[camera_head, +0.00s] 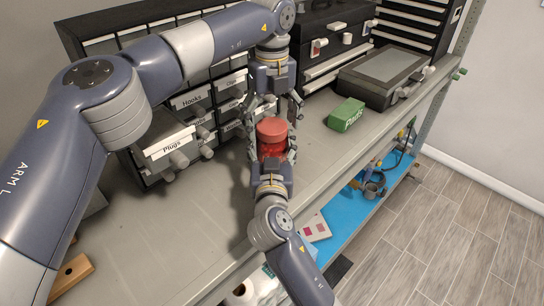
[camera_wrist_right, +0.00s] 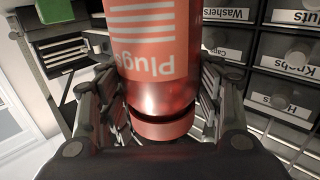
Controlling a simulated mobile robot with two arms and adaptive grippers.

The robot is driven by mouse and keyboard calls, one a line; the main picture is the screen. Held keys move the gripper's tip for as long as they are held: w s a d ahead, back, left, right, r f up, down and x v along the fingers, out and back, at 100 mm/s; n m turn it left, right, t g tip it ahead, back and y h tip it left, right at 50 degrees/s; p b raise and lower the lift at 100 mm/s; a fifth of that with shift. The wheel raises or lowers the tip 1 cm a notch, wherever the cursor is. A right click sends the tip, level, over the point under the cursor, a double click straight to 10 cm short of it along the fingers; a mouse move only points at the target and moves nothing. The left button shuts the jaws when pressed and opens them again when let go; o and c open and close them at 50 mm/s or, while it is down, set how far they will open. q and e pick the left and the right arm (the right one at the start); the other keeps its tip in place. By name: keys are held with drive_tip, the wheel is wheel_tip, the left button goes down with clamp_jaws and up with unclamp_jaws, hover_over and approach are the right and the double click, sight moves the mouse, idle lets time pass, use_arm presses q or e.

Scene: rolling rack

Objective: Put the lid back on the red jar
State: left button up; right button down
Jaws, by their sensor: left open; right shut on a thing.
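The red jar (camera_head: 272,149), with a "Plugs" label in the right wrist view (camera_wrist_right: 155,45), stands between the fingers of my right gripper (camera_head: 272,160), which is shut on it. The red lid (camera_head: 272,127) is at the jar's mouth. In the right wrist view, where things appear upside down, the lid (camera_wrist_right: 162,130) lines up with the jar, with a dark narrow band between them; I cannot tell whether it is fully seated. My left gripper (camera_head: 273,113) is open above the lid, its fingers on either side. I cannot tell whether the jar touches the bench.
A labelled drawer cabinet (camera_head: 190,97) stands behind, with its "Plugs" drawer (camera_head: 168,147) pulled out. A green box (camera_head: 346,114) sits to the right. A black toolbox (camera_head: 330,38) and a dark flat case (camera_head: 382,72) stand farther back. The front-left bench (camera_head: 165,225) is mostly clear.

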use_arm(q)
drive_tip(key=shift+f, duration=0.1)
drive_tip(key=c, duration=1.2)
drive_tip(key=m, duration=1.6)
drive_tip(key=o, duration=1.2)
drive_tip(key=shift+c, duration=0.2)
